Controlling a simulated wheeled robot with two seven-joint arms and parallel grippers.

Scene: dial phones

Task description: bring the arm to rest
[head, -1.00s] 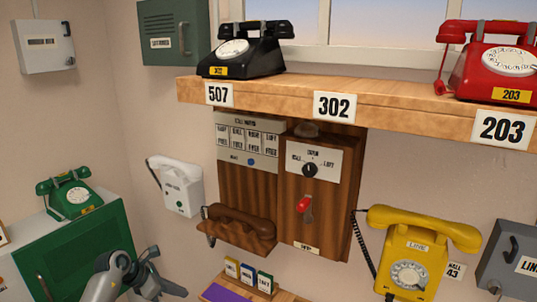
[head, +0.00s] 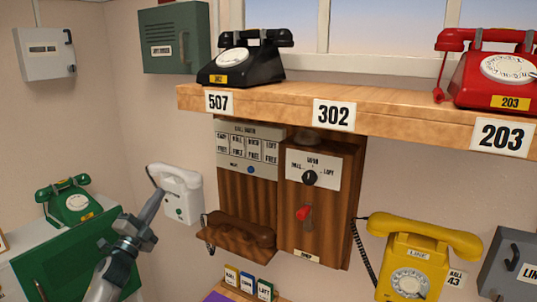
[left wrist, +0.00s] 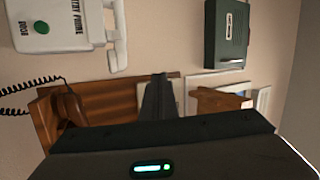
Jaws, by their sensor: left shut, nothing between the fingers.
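My left arm comes in from the lower left in the head view. Its gripper (head: 154,202) is shut and empty, pointing up and to the right. In the picture it lies between the green desk phone (head: 70,201) and the white wall phone (head: 179,193), touching neither as far as I can tell. In the left wrist view the closed dark fingers (left wrist: 158,97) stand in the middle, in front of the wooden wall panel (left wrist: 105,97). The white phone (left wrist: 55,25) is at that view's upper left. My right gripper is not in view.
A wooden shelf (head: 390,110) carries a black phone (head: 246,57) and a red phone (head: 490,72). Below are the wooden switch panel (head: 318,220), a brown handset (head: 240,230) and a yellow phone (head: 420,257). A green cabinet (head: 75,255) stands at lower left.

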